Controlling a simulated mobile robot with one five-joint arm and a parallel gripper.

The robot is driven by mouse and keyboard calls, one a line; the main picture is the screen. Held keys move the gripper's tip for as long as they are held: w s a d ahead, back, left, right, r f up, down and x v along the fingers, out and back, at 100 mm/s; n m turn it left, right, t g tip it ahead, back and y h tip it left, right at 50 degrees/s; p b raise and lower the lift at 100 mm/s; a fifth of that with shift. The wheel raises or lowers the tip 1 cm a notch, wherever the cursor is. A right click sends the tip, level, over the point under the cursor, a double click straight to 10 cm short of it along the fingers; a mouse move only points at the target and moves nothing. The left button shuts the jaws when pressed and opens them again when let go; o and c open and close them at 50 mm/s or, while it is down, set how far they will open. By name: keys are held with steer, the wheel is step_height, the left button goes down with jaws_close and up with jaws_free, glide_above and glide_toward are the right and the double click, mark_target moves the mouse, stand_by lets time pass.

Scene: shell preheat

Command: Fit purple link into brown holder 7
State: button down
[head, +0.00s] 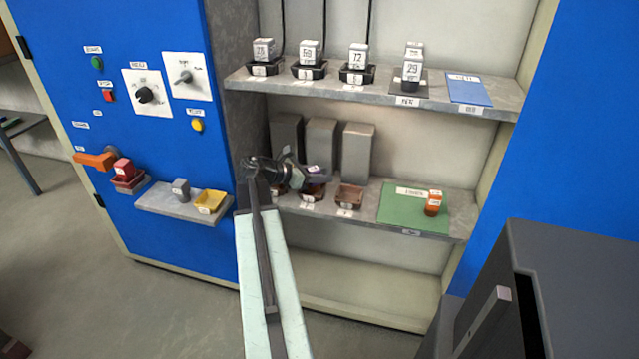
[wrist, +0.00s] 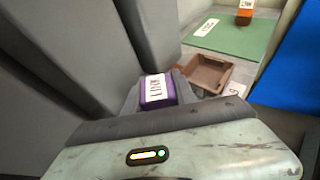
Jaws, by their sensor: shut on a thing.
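The purple link (wrist: 157,90), a small block with a white label on top, sits between the fingers of my gripper (wrist: 158,98). In the head view the purple link (head: 315,170) shows at the tip of my gripper (head: 303,178), over the middle shelf. An empty brown holder (wrist: 208,74) lies just beyond and to the right of the link in the wrist view. In the head view this holder (head: 349,197) is right of my gripper. Another brown holder (head: 313,193) is partly hidden below my gripper. I cannot read which holder is 7.
Tall grey blocks (head: 357,150) stand behind the holders. A green mat (head: 400,208) with an orange block (head: 433,203) lies to the right. The upper shelf (head: 330,86) holds several white-labelled blocks. A small ledge (head: 160,203) with a yellow tray (head: 209,201) is at left.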

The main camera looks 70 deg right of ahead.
steer(key=shift+w+f, duration=0.2)
steer(key=shift+f, duration=0.2)
steer(key=shift+a+f+b, duration=0.1)
steer(key=shift+f+b, duration=0.2)
steer(key=shift+f, duration=0.15)
steer(key=c, duration=1)
jaws_free()
steer(key=shift+r, duration=0.1)
steer(key=p+v, duration=0.1)
steer(key=v, duration=0.3)
steer(key=p+v, duration=0.2)
steer(key=v, duration=0.2)
steer(key=p+v, duration=0.2)
steer(key=v, duration=0.2)
steer(key=shift+r, duration=0.35)
